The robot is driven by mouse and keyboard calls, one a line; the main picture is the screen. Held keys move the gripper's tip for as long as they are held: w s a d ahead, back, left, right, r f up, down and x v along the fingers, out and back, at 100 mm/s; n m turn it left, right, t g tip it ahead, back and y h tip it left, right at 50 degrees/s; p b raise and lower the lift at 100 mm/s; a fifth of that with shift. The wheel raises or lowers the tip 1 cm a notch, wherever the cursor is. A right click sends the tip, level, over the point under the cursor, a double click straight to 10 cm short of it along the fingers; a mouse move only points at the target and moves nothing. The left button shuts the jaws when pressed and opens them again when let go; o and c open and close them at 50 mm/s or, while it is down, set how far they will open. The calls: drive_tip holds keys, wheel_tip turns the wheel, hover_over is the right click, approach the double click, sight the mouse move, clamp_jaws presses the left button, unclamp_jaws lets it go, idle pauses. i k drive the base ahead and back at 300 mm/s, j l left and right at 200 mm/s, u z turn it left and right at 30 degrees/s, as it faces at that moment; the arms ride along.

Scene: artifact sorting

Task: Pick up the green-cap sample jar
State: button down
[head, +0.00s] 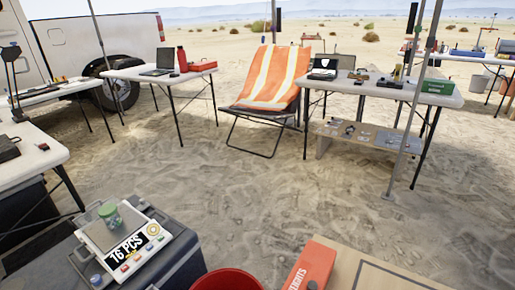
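A small clear jar with a green cap (108,211) stands upright on the pan of a white digital scale (150,243) at the lower left. The scale's display reads "16 PCS". The scale sits on top of a dark grey case (180,268). The jar is small in the picture, and its contents are hard to make out. My gripper does not show in this view.
A red round container (230,279) and an orange-red box (308,265) on a tan surface (365,272) are at the bottom edge. White tables (130,72) stand left and back, with a striped folding chair (268,80) between. The sandy middle ground is clear.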

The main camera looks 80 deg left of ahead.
sight(114, 222)
drive_tip(key=l+u, duration=0.1)
drive_tip(key=u, duration=0.8)
drive_tip(key=k+l+u, duration=0.1)
drive_tip(key=u, duration=0.8)
drive_tip(key=k+l+u, duration=0.1)
drive_tip(key=k+u, duration=0.55)
drive_tip(key=u, duration=0.15)
drive_tip(key=k+u, duration=0.4)
drive_tip(key=k+j, duration=0.4)
drive_tip(key=k, duration=0.15)
drive_tip(key=i+l+u, duration=0.1)
drive_tip(key=i, duration=0.4)
drive_tip(key=i+l+u, duration=0.1)
drive_tip(key=i+l, duration=0.25)
drive_tip(key=i, duration=0.15)
drive_tip(key=i+l+u, duration=0.1)
drive_tip(key=i+l, duration=0.15)
drive_tip(key=i, duration=0.2)
drive_tip(key=i+l+u, duration=0.1)
drive_tip(key=i+l, duration=0.2)
drive_tip(key=i, duration=0.2)
